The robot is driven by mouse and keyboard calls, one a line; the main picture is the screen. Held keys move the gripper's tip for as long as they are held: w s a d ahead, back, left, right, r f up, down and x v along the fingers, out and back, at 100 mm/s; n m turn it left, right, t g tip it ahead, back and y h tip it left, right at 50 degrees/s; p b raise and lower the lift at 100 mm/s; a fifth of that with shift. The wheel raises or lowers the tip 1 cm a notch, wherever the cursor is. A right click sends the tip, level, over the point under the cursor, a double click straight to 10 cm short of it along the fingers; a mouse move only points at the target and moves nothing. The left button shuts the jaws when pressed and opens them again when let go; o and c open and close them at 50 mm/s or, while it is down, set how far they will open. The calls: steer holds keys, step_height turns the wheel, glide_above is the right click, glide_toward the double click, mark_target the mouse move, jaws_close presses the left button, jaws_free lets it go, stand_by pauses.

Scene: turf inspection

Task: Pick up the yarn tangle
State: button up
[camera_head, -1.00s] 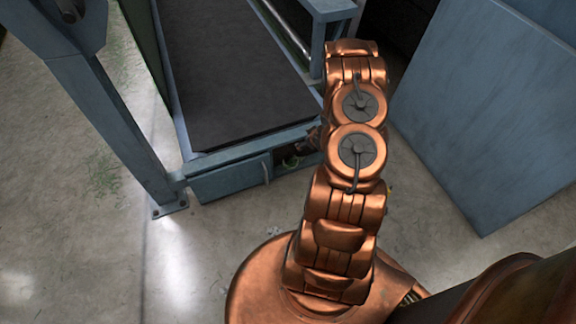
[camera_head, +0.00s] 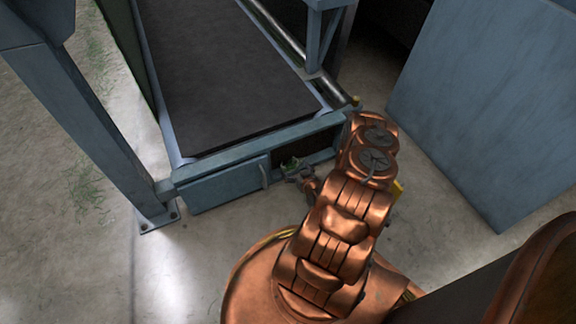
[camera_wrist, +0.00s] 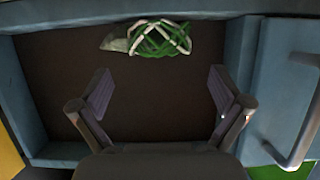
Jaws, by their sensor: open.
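The yarn tangle (camera_wrist: 160,38), green and white loops, lies on the dark floor of an open compartment in the blue frame, near its far wall in the wrist view.
The compartment's blue rim (camera_wrist: 20,95) surrounds the dark recess. A blue drawer front with a handle (camera_head: 264,172) is beside it, also at the right in the wrist view. A dark conveyor belt (camera_head: 225,80) lies above. A large blue panel (camera_head: 490,110) stands at the right.

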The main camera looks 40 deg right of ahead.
mark_target(290, 163)
steer(key=b+x, duration=0.2)
steer(key=x, duration=0.5)
steer(key=shift+w+d+r, duration=0.1)
steer(key=shift+w+r, duration=0.05)
steer(key=c, duration=1.1)
